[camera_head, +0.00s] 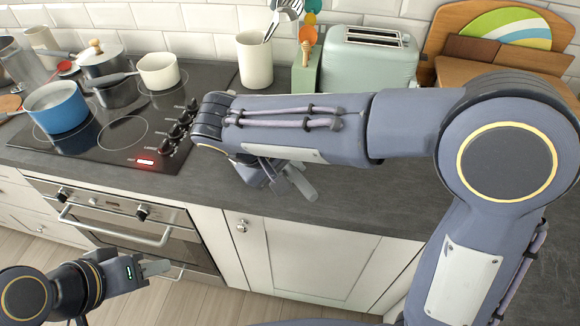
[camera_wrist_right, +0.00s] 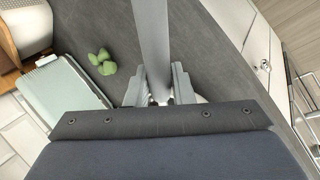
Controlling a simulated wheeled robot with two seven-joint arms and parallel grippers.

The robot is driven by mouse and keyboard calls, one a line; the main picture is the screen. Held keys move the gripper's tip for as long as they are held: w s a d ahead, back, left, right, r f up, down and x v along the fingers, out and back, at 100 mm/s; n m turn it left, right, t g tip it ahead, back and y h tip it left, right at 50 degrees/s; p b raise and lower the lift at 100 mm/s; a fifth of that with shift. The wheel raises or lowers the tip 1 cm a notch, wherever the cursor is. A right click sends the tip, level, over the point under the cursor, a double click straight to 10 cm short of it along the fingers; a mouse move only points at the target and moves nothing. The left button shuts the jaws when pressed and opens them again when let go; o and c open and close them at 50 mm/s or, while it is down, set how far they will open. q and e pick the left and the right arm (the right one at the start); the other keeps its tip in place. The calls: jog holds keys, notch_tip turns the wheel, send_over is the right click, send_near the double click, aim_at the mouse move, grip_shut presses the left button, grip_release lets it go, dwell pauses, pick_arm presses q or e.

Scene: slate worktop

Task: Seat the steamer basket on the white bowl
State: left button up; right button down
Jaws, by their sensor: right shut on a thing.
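My right gripper shows in the head view (camera_head: 290,182), low over the worktop, below my forearm. In the right wrist view, its two fingers (camera_wrist_right: 158,88) close on a long grey bar-like thing (camera_wrist_right: 153,40). I cannot tell whether this bar is part of the steamer basket. A small white patch shows by the fingers in the wrist view, too little to tell whether it is the white bowl. Neither basket nor bowl can be made out in the head view, where my right arm hides part of the worktop. My left gripper (camera_head: 148,268) hangs in front of the oven, its jaw gap unclear.
The cooktop (camera_head: 118,130) at left carries a blue pot (camera_head: 57,108) and a white pot (camera_head: 158,72). A utensil crock (camera_head: 255,62) and pale green toaster (camera_head: 365,70) stand at the back. Green lumps (camera_wrist_right: 102,62) lie near the toaster. The front worktop strip is clear.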

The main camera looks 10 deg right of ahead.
jog(key=shift+f, duration=0.2)
dwell(0.5)
jog(key=c, duration=0.7)
grip_release()
jog(key=shift+r+p, duration=3.25)
jog(key=shift+r, duration=0.85)
